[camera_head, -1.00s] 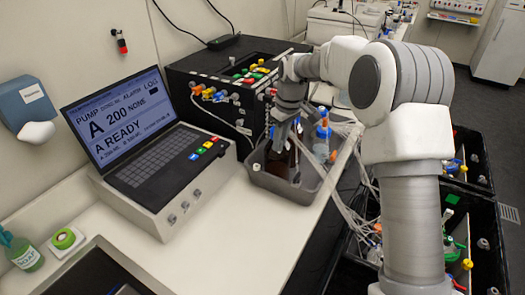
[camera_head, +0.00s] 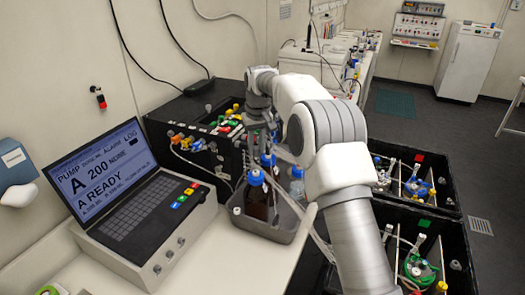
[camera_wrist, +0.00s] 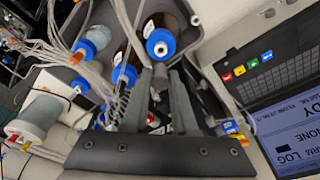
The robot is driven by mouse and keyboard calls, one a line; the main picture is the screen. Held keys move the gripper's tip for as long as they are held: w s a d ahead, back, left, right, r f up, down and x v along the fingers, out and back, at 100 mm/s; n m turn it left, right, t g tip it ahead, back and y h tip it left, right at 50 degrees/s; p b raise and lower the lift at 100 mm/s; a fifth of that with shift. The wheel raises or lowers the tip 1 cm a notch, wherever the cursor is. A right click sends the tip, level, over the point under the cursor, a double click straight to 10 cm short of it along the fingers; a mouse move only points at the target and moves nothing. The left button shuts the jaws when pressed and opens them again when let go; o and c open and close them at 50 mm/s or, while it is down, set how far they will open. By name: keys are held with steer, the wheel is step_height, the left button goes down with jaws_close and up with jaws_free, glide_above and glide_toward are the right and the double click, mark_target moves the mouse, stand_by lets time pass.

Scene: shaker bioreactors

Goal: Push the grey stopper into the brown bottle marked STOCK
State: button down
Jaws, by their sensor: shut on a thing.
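My gripper (camera_wrist: 163,78) is shut in the wrist view, with a small grey piece between its fingertips that fits the grey stopper; the fingers mostly hide it. In the head view my gripper (camera_head: 266,132) is above the far side of a grey tray (camera_head: 285,236). A brown bottle (camera_head: 257,203) with a blue cap stands upright in the tray. The wrist view shows two brown bottles, one at the top (camera_wrist: 172,20) and one left of the fingers (camera_wrist: 121,52), both with blue tops. I cannot read STOCK on either.
A clear bottle with a blue cap (camera_head: 297,174) stands at the tray's right, with pale tubing beside it. A black box with coloured fittings (camera_head: 190,125) stands behind. A laptop-like pump console (camera_head: 130,190) is at left. Black crates (camera_head: 430,225) stand right of the bench.

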mark_target(256, 156)
steer(key=shift+f+b, duration=2.35)
steer(key=shift+b, duration=0.05)
steer(key=shift+r, duration=0.25)
steer(key=shift+p, duration=0.55)
steer(key=shift+f+b, duration=0.3)
steer(key=shift+f, duration=0.8)
steer(key=c, duration=0.6)
jaws_free()
steer(key=shift+c, duration=0.2)
